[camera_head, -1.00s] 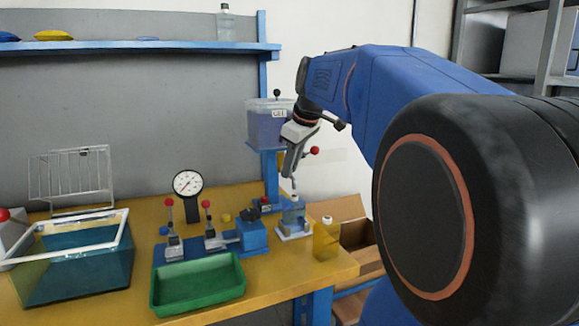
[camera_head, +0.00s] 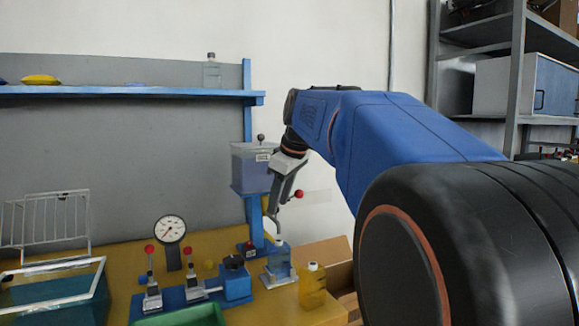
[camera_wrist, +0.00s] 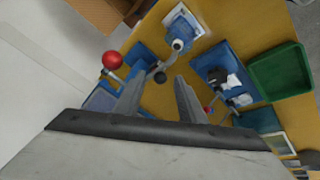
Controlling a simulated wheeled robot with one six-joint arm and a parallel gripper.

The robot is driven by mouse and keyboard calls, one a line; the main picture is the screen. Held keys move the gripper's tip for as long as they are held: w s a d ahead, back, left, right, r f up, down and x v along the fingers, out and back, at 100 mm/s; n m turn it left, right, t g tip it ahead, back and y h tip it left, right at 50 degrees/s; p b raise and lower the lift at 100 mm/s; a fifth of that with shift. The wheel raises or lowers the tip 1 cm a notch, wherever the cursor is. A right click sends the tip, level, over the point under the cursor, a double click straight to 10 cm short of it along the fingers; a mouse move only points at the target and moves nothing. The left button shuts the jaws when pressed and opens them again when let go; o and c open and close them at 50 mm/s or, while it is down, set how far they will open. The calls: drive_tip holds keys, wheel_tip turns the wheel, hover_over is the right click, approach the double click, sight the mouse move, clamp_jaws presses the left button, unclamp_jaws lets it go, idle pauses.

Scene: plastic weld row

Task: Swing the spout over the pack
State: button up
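A clear tank with a bluish fill (camera_head: 252,166) stands on a blue post at the back of the bench. A lever with a red ball (camera_head: 299,194) sticks out beside my gripper; the ball also shows in the wrist view (camera_wrist: 112,60). The pack, blue with a pale neck (camera_head: 279,262), stands upright on a white plate below. My gripper (camera_wrist: 160,82) is open above it, with a gap between the fingers.
A yellow bottle (camera_head: 313,286) stands right of the pack. A blue clamp fixture with red-knobbed levers (camera_head: 190,292), a dial gauge (camera_head: 170,229) and a green tray (camera_head: 180,316) are to the left. A cardboard box (camera_head: 325,254) is behind right.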

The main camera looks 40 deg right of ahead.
drive_tip(key=v, duration=1.3)
drive_tip(key=shift+s+r, duration=0.15)
drive_tip(key=shift+r, duration=0.1)
